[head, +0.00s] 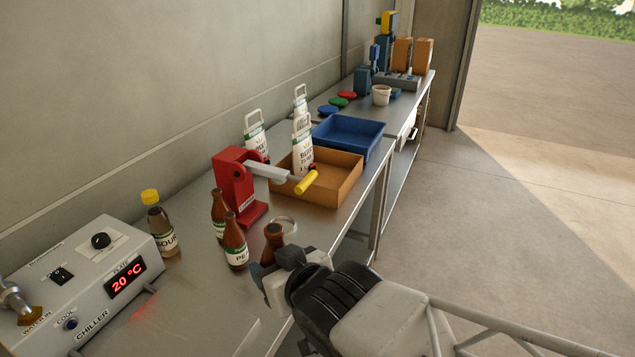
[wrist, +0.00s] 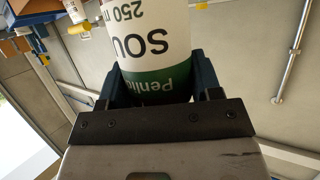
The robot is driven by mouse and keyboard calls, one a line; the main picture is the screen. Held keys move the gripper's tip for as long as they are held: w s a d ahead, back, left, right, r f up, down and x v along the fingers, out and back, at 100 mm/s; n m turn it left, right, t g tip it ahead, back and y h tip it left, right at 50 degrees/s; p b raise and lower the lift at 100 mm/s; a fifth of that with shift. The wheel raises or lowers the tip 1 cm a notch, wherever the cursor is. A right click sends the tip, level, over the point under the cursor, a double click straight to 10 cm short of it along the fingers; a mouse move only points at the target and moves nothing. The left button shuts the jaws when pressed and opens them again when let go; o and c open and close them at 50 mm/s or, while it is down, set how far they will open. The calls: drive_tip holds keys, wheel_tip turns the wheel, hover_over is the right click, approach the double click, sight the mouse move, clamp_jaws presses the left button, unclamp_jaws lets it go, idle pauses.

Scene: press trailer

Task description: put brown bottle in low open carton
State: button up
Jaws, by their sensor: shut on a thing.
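My gripper (head: 272,272) is shut on a brown bottle (head: 273,238), whose brown neck shows above the jaws at the bench's front edge. In the wrist view, the bottle's white and green label (wrist: 152,45), with "SOU" upside down, fills the space between the dark fingers (wrist: 155,85). The bottle's lower part is hidden in the head view, so I cannot tell whether it touches the bench. The low open carton (head: 345,185) is a brown box farther back on the bench, behind and right of the gripper. A white jug-like container (head: 302,150) appears to stand in it.
A red press (head: 235,180) with a yellow-handled lever (head: 306,182) reaches over the carton's near side. Two brown bottles (head: 234,242) (head: 218,214), a yellow-capped bottle (head: 160,226) and a chiller (head: 90,275) stand left. A blue tray (head: 350,132) sits behind the carton.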

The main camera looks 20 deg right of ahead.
drive_tip(key=shift+w+r, duration=0.35)
drive_tip(key=shift+w, duration=0.3)
drive_tip(key=shift+w+r, duration=0.3)
drive_tip(key=shift+w, duration=0.35)
drive_tip(key=w+d+r+n+y, duration=0.1)
drive_tip(key=w+d+r, duration=0.2)
drive_tip(key=w, duration=0.7)
drive_tip(key=w+d+r+g, duration=0.1)
drive_tip(key=w+d+r, duration=0.2)
drive_tip(key=w, duration=0.8)
drive_tip(key=w+d+r+n+y, duration=0.1)
drive_tip(key=w+d+r, duration=0.2)
drive_tip(key=w, duration=0.7)
drive_tip(key=w+d+f+n+g+y, duration=0.1)
drive_tip(key=w+d+f, duration=0.4)
drive_tip(key=w+d, duration=0.4)
drive_tip(key=w+d+f+n+g+y, duration=0.15)
drive_tip(key=w+d+f, duration=0.35)
drive_tip(key=w+d, duration=0.5)
wheel_tip(320, 180, down, 6)
drive_tip(key=s+d, duration=0.2)
drive_tip(key=shift+r+t, duration=0.15)
drive_tip(key=shift+t, duration=0.2)
drive_tip(key=shift+n, duration=0.25)
wheel_tip(320, 180, down, 6)
